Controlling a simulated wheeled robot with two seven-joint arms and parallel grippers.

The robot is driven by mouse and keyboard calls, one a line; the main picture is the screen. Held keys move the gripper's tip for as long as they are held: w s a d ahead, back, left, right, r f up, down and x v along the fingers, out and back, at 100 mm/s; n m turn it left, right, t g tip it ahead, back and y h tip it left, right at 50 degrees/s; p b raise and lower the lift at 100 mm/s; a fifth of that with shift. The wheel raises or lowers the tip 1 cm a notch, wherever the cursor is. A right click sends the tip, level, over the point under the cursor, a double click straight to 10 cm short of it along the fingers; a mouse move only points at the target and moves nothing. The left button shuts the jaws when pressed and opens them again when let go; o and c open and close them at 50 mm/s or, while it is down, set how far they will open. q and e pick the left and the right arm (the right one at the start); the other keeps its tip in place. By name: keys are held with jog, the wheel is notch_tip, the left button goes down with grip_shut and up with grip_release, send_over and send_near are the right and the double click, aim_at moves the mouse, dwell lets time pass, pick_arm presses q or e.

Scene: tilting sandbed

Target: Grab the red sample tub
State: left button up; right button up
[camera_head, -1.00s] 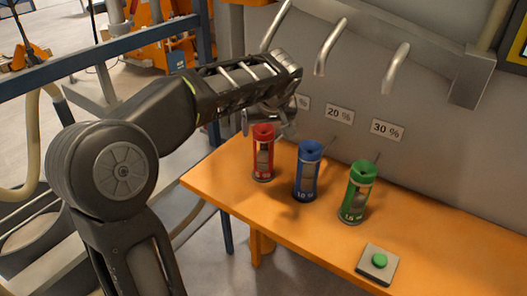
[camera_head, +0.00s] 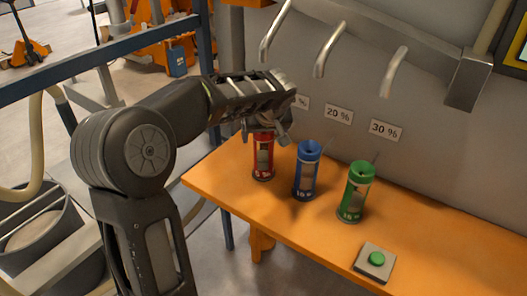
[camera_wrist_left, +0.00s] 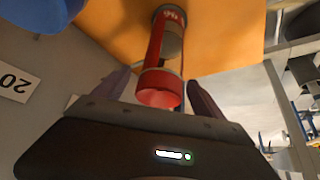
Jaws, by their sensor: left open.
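The red sample tub (camera_head: 263,160) stands upright at the left end of the orange table (camera_head: 410,228). Its top is partly hidden by my left gripper (camera_head: 265,134) in the head view. In the left wrist view the red tub (camera_wrist_left: 162,85) lies between the two fingers of the left gripper (camera_wrist_left: 160,88), with a visible gap on each side. The left gripper is open, at the height of the tub's upper part. My right gripper is not in view.
A blue tub (camera_head: 307,170) stands just right of the red one, and a green tub (camera_head: 356,190) farther right. A green button box (camera_head: 375,262) sits near the front edge. Metal spouts (camera_head: 330,48) hang from the wall above. A blue rail (camera_head: 100,55) runs at the left.

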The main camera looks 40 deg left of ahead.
pick_arm(q)
jog(key=shift+c, duration=0.2)
grip_shut()
dwell(0.7)
